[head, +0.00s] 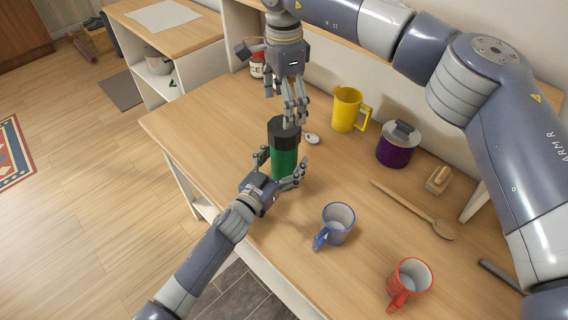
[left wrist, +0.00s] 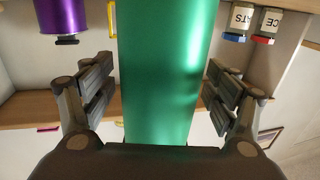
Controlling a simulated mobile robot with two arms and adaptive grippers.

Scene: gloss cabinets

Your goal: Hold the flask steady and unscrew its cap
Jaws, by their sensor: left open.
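The green flask (head: 285,168) with its black cap (head: 284,132) stands upright on the wooden counter. In the left wrist view the green body (left wrist: 168,70) fills the middle. My left gripper (head: 281,164) is open around the body, one finger on each side, with visible gaps between fingers and flask. My right gripper (head: 291,121) points down from above, its fingertips at or just behind the top of the cap. I cannot tell whether they touch it or how far apart the fingers are. The far side of the cap is hidden.
Behind the flask are a small white object (head: 312,139), a yellow jug (head: 346,110) and a purple pot (head: 397,148). A blue mug (head: 335,224), red mug (head: 409,278) and wooden spoon (head: 420,212) lie to the right. The counter (head: 195,115) is clear left of the flask.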

